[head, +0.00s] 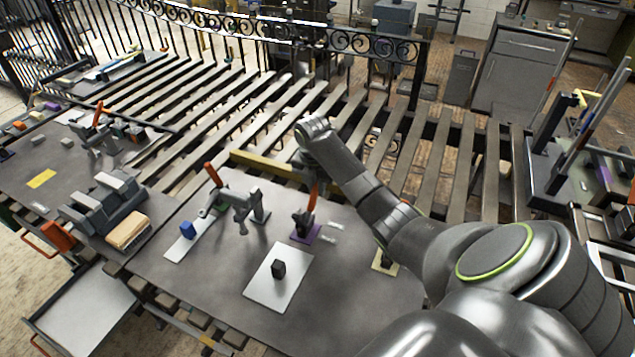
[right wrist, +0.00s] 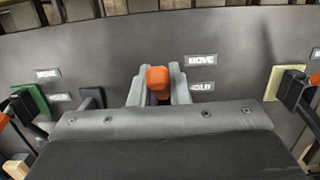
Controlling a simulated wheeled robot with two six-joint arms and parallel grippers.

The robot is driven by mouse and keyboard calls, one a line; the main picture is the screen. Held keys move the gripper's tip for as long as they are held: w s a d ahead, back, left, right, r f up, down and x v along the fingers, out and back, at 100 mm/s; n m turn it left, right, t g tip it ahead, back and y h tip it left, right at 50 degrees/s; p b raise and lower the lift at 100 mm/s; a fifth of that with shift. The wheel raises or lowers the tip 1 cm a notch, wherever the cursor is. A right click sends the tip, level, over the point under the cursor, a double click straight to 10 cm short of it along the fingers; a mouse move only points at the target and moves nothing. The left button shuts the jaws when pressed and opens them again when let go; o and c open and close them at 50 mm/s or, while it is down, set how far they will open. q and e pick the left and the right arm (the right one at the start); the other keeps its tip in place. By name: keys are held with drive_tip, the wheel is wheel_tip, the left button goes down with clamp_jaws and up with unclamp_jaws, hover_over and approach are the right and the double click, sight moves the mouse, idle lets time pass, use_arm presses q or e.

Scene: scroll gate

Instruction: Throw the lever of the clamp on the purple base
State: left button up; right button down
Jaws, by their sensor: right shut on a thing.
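The purple base (head: 305,235) lies on the grey table, with a dark clamp (head: 302,218) on it. The clamp's orange lever (head: 313,195) stands roughly upright. My right gripper (head: 308,168) comes down from above at the lever's top. In the right wrist view, the orange lever tip (right wrist: 158,77) sits between the two grey fingers of my right gripper (right wrist: 158,92), which are shut on it. The base is mostly hidden there behind the gripper. My left gripper is not in view.
MOVE (right wrist: 201,60) and HOLD (right wrist: 202,87) labels lie beside the clamp. A cream base (head: 385,263) is to the right. A grey clamp (head: 240,205) with an orange lever stands left. A dark block (head: 278,268) sits on a white plate (head: 262,290) in front.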

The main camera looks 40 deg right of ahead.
sight(313, 194)
drive_tip(key=a+r+h+p, duration=0.1)
drive_tip(key=p, duration=0.1)
drive_tip(key=s+a+t+h+p, duration=0.1)
drive_tip(key=shift+r+h+p, duration=0.4)
drive_tip(key=shift+s+a+r+t+h+p, duration=0.1)
drive_tip(key=shift+s+a+t+h+p, duration=0.1)
drive_tip(key=shift+a+t+h+p, duration=0.35)
drive_tip(key=shift+s+a+r+t+h+p, duration=0.1)
drive_tip(key=shift+s+a+t+h+p, duration=0.15)
drive_tip(key=shift+h+p, duration=0.45)
drive_tip(key=c, duration=1.4)
unclamp_jaws()
drive_tip(key=shift+f, duration=0.1)
drive_tip(key=shift+o, duration=0.2)
